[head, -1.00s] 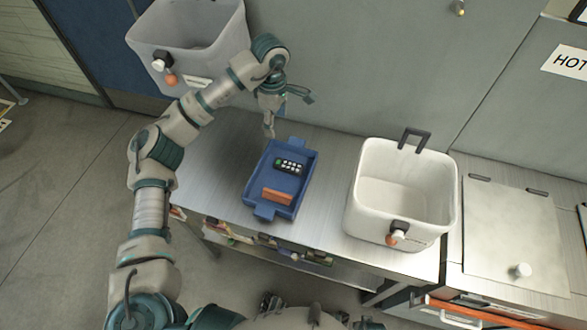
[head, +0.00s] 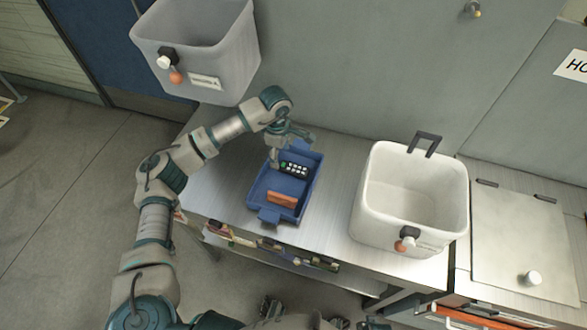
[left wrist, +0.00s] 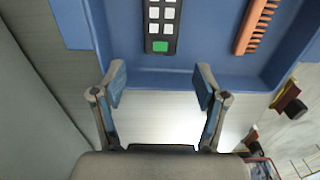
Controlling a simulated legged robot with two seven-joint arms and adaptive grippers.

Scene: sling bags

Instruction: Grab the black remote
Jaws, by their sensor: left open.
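The black remote (head: 294,169) lies in the far part of a blue tray (head: 262,186) on the metal counter. It has pale buttons and one green button. An orange comb-like item (head: 282,199) lies nearer in the same tray. My left gripper (head: 278,153) is above the tray's far left side, close to the remote. In the left wrist view, its open, empty fingers (left wrist: 161,87) straddle the line of the remote (left wrist: 162,25), whose green end is just ahead of them. The comb (left wrist: 256,25) is to the right.
A white bin (head: 362,205) stands on the counter right of the tray. A grey bin (head: 200,65) is at the wall behind my left arm. A lower shelf (head: 285,258) holds several small items. The counter between tray and white bin is clear.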

